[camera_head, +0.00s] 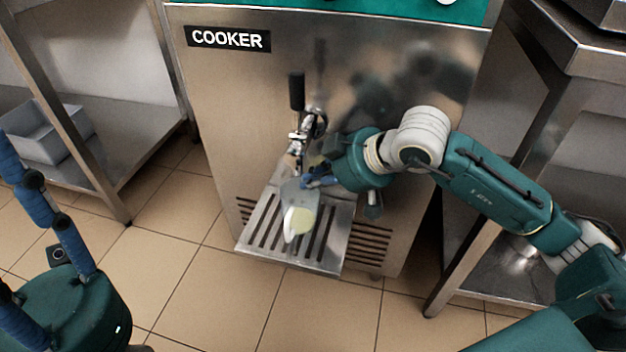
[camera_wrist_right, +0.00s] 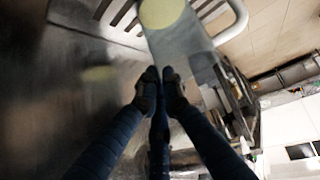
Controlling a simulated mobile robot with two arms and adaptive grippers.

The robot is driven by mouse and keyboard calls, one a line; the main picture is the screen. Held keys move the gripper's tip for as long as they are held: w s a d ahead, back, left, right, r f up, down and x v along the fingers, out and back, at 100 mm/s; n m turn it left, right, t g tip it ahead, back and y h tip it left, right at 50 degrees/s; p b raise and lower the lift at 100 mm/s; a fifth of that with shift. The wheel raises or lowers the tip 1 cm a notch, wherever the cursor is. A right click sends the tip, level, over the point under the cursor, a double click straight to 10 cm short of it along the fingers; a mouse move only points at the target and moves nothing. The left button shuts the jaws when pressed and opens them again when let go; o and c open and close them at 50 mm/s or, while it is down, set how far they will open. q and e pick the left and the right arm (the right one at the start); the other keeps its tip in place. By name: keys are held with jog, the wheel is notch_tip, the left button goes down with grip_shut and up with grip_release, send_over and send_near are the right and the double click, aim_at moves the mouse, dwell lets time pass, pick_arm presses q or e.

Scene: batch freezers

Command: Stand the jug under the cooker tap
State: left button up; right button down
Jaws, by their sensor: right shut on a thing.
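The grey jug (camera_head: 292,196), with pale yellow inside it (camera_head: 303,222), is over the slatted drip tray (camera_head: 335,250) of the cooker, just below the tap (camera_head: 302,135). I cannot tell whether its base touches the tray. My right gripper (camera_head: 308,181) is shut on the jug's upper edge. In the right wrist view its fingertips (camera_wrist_right: 158,80) meet at the jug wall (camera_wrist_right: 182,45), and the light handle (camera_wrist_right: 238,18) stands out on the right. My left gripper (camera_head: 40,270) is at the lower left, empty, with its blue fingers spread and partly cut off.
The cooker front (camera_head: 235,110) rises behind the tray. A steel shelf (camera_head: 135,130) with a grey bin (camera_head: 45,145) stands on the left. A steel table (camera_head: 560,110) stands on the right, near my right arm. The tiled floor in front (camera_head: 215,290) is clear.

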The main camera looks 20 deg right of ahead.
jog(key=c, duration=1.9)
grip_release()
